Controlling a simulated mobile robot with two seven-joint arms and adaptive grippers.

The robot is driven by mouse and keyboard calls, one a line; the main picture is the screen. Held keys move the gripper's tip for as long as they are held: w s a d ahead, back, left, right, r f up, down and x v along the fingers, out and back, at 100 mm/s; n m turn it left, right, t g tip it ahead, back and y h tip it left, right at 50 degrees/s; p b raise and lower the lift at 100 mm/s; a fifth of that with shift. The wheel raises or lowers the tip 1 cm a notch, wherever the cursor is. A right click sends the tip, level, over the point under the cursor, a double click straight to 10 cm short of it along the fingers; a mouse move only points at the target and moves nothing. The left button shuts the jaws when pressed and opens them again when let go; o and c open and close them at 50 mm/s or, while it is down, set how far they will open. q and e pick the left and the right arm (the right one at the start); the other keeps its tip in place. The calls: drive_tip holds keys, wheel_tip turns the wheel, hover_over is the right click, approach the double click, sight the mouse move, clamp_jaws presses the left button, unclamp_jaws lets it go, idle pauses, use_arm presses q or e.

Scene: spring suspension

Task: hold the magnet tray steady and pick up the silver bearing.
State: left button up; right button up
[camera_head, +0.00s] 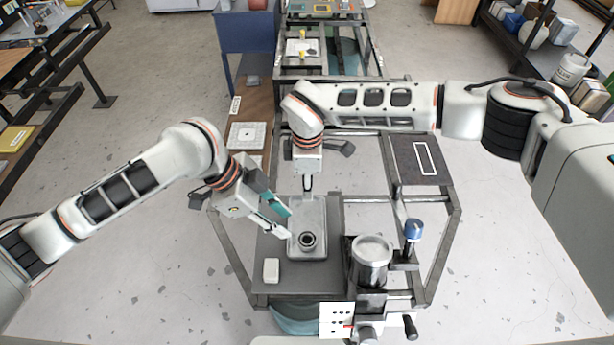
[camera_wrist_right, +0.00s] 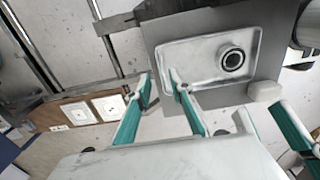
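The magnet tray (camera_head: 320,215) is a shallow, light grey, rectangular tray lying on the dark bench top. The bearing (camera_head: 307,240), a small silver ring with a dark centre, sits inside it towards the near end. Both show in the right wrist view, the tray (camera_wrist_right: 190,68) with the bearing (camera_wrist_right: 233,60) in its right part. My left gripper (camera_head: 289,224) is open and empty at the tray's left side, close to the bearing. My right gripper (camera_wrist_right: 160,82) is open at the tray's far end. Whether a right finger touches the tray's rim I cannot tell.
A white block (camera_head: 271,271) lies on the bench left of the tray's near end. A metal cylinder (camera_head: 371,259) and a blue-topped post (camera_head: 413,230) stand to the right. A dark panel (camera_head: 421,160) is at the right back. White plates (camera_head: 246,136) lie on a wooden surface at left.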

drive_tip(key=shift+f, duration=1.5)
clamp_jaws()
